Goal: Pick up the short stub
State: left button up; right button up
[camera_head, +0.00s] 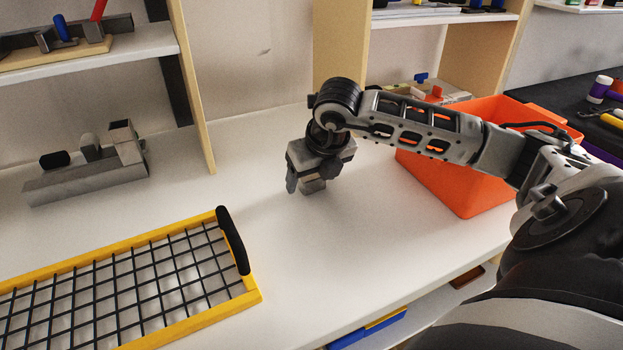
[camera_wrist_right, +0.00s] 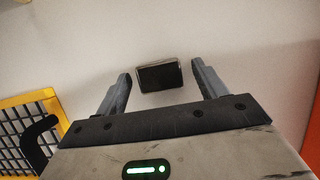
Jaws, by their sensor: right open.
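A small dark block with a paler rim, which looks like the short stub (camera_wrist_right: 160,77), sits on the white surface in the right wrist view. It lies between and slightly beyond the fingertips of my right gripper (camera_wrist_right: 161,88), with gaps on both sides. In the head view my right gripper (camera_head: 303,186) points down, low over the white table right of the yellow-framed rack. Its fingers are apart and hold nothing. In the head view the gripper largely hides the spot under it, so I cannot clearly make out the stub there. My left gripper is not in view.
A yellow-framed wire rack (camera_head: 253,296) with a black handle lies front left. A grey holder bar (camera_head: 80,184) with several pieces stands at the left. An orange bin (camera_head: 468,190) stands right, behind my right arm. The white table (camera_head: 250,170) around the gripper is clear.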

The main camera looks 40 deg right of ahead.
jog(key=c, duration=1.1)
jog(key=shift+r, duration=0.1)
